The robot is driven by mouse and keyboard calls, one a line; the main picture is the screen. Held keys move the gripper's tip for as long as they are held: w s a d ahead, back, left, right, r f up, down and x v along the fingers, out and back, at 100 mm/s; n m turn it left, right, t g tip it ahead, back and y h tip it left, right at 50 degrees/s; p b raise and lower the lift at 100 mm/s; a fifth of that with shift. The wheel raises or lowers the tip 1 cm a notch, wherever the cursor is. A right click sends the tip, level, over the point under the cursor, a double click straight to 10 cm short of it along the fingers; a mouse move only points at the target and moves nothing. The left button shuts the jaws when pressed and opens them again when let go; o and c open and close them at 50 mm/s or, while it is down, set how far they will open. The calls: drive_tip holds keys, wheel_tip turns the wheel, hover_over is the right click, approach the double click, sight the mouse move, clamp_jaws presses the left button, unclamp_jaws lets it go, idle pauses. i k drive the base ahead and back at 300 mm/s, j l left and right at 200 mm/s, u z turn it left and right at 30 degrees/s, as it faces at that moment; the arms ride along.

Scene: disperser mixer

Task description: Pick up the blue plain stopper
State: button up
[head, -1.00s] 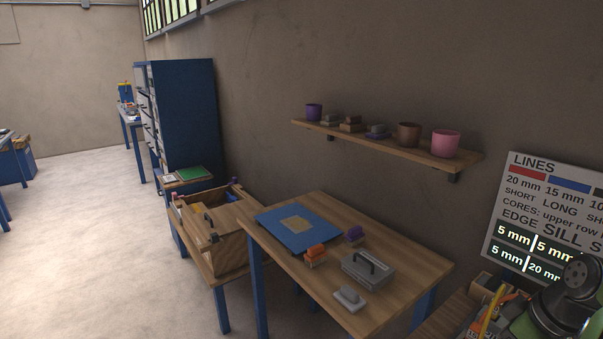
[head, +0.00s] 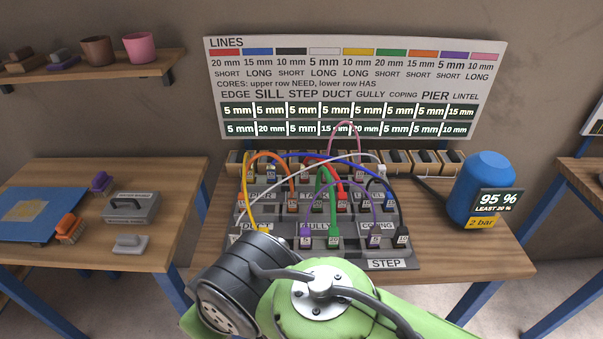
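I cannot pick out a blue plain stopper with certainty; anything that small is unclear here. The grey socket block (head: 275,224) stands on the middle bench, with coloured lines plugged into it and labels such as STEP, GULLY and COPING. A blue line (head: 352,166) arches over it towards the right. My arm crosses the bottom middle of the head view, in front of the block, and hides part of its front. My gripper's fingers do not show.
Behind the block is a row of wooden holders (head: 437,163) under the LINES board (head: 355,70). A blue tank (head: 487,185) with a 95 % display stands on the right. The left table (head: 150,190) holds a grey case (head: 132,207), brushes and a blue mat (head: 38,212).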

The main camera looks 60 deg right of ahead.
sight(389, 202)
drive_tip(key=z, duration=2.75)
